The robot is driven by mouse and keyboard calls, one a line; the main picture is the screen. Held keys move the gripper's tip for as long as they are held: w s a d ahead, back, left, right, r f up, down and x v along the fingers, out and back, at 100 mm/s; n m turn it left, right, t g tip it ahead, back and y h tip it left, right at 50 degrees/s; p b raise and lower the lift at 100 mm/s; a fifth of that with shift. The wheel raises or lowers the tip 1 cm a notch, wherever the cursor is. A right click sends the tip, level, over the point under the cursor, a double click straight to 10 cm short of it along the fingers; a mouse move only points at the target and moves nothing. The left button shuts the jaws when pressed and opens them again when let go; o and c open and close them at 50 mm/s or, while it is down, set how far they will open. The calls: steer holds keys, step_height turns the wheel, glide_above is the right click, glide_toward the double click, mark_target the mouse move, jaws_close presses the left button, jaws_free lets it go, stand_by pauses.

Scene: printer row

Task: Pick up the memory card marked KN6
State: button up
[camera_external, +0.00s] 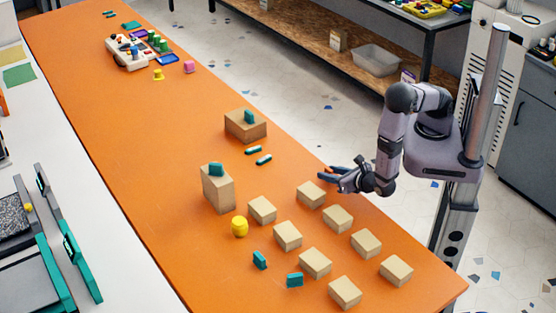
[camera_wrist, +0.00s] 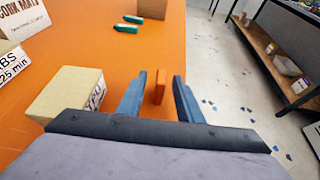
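My gripper (camera_external: 333,177) is at the right edge of the orange table in the outside view. In the wrist view its blue fingers (camera_wrist: 158,98) are apart. A small upright orange piece (camera_wrist: 160,87) shows between them, with gaps on both sides; an orange spot (camera_external: 333,169) shows by the fingers outside. I cannot tell whether it is a memory card. Small teal pieces lie mid-table (camera_external: 252,149) (camera_external: 264,159) and show ahead in the wrist view (camera_wrist: 127,28). Other teal pieces stand near the front (camera_external: 260,260) (camera_external: 295,280). No KN6 marking is readable.
Several tan blocks (camera_external: 315,263) stand in the foreground; one (camera_wrist: 66,93) is left of my fingers. Two cardboard boxes (camera_external: 245,127) (camera_external: 218,190) bear teal pieces. A yellow cylinder (camera_external: 239,227) stands nearby. The table's (camera_external: 185,110) middle-left is mostly clear.

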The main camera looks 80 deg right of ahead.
mark_target(329, 169)
steer(key=shift+w+d+f, duration=0.15)
steer(key=shift+w+d, duration=0.1)
steer(key=shift+w, duration=0.05)
jaws_close()
stand_by(0.3)
steer(key=shift+r+b, duration=0.3)
steer(key=shift+r, duration=4.7)
